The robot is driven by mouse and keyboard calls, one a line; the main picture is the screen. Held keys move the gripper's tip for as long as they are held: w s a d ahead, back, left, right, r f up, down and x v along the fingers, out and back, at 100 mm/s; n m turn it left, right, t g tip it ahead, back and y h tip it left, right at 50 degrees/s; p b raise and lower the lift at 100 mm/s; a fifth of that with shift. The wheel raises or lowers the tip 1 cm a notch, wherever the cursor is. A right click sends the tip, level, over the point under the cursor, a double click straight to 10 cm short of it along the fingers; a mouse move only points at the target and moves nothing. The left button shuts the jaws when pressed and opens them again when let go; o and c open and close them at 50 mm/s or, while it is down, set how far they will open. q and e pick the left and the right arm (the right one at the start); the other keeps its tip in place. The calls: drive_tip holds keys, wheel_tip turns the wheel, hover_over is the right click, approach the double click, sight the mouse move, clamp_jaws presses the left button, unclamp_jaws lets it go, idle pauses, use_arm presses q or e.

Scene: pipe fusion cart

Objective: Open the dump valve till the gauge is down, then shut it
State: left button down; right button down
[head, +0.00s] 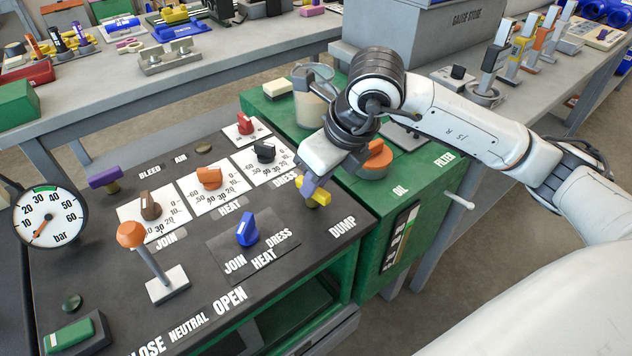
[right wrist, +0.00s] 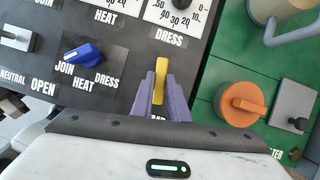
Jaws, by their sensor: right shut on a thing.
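The dump valve has a yellow handle (head: 318,192) at the front right corner of the dark panel, by the DUMP label. My right gripper (head: 309,188) comes down on it, its purple fingers shut on the handle. In the right wrist view the yellow handle (right wrist: 160,78) stands between the two fingers (right wrist: 160,92), in line with them. The round white gauge (head: 48,219) at the left has an orange needle pointing down-left, below the 10 mark, near the low end of its scale. My left gripper is not in view.
The panel also carries a blue selector (head: 247,230), an orange-knobbed lever (head: 131,235), a purple bleed handle (head: 105,177) and several dial knobs. An orange oil cap (head: 375,158) sits on the green unit close to my right wrist. Benches with tools stand behind.

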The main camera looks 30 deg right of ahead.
drive_tip(key=shift+m, duration=0.3)
idle(0.4)
drive_tip(key=c, duration=1.7)
unclamp_jaws()
drive_tip(key=shift+r, duration=0.1)
drive_tip(key=v, duration=1)
drive_tip(key=shift+s+a+r+p, duration=0.1)
drive_tip(key=shift+p, duration=0.2)
